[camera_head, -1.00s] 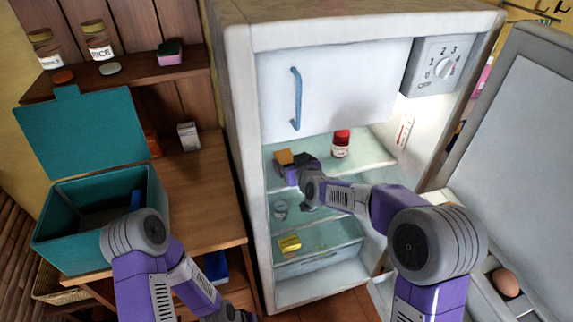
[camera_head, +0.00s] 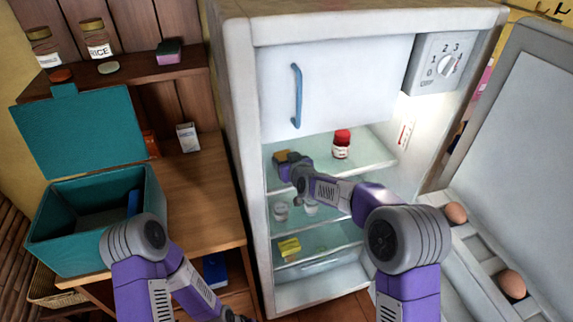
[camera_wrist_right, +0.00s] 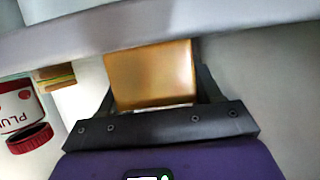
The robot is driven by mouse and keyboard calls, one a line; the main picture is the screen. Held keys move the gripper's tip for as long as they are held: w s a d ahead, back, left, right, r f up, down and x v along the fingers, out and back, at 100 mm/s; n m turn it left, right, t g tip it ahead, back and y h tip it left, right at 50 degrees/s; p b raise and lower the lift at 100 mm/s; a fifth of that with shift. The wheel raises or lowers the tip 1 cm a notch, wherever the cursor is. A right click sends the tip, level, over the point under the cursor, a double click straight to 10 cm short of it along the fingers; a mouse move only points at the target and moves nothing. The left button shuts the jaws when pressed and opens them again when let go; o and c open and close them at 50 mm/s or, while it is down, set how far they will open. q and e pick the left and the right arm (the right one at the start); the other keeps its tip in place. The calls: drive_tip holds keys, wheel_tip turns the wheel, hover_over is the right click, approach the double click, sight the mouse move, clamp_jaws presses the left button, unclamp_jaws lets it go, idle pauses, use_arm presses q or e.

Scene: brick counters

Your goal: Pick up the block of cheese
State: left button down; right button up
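The block of cheese (camera_wrist_right: 150,75), orange-tan, lies between the fingers of my right gripper (camera_wrist_right: 160,95) in the right wrist view. In the head view, it shows as a small brownish block (camera_head: 281,156) on the fridge's upper glass shelf, partly hidden by the gripper. The fingers are apart, one on each side of the block; a firm grip on it is not visible. My left gripper (camera_head: 238,317) is at the bottom edge of the head view, mostly cut off, far from the cheese.
A red-lidded jar (camera_head: 342,144) stands right of the cheese on the same shelf. Glassware (camera_head: 281,210) and a yellow item (camera_head: 289,248) are on lower shelves. The fridge door (camera_head: 520,130) is open, with eggs (camera_head: 512,284). A teal box (camera_head: 85,235) stands open on the left.

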drive_tip(key=c, duration=0.5)
drive_tip(key=shift+c, duration=0.3)
drive_tip(key=shift+r, duration=0.15)
